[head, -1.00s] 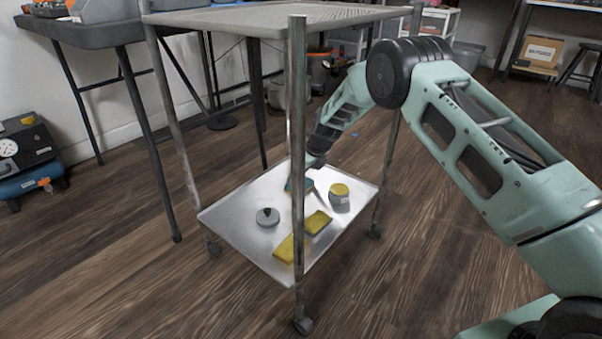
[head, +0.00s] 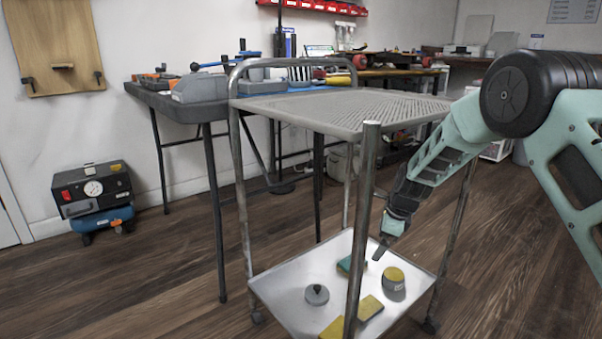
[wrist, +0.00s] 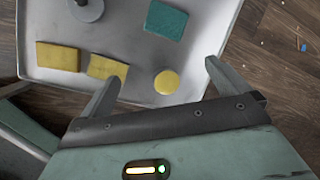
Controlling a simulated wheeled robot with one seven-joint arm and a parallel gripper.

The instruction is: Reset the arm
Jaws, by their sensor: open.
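The cart's lower shelf (head: 283,286) also holds yellow sponges (wrist: 58,56) and a grey round piece (head: 317,294). The cart's front post (head: 363,220) and perforated top shelf (head: 335,112) are close to my arm. A dark table (head: 160,98) and a compressor (head: 94,196) stand left.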

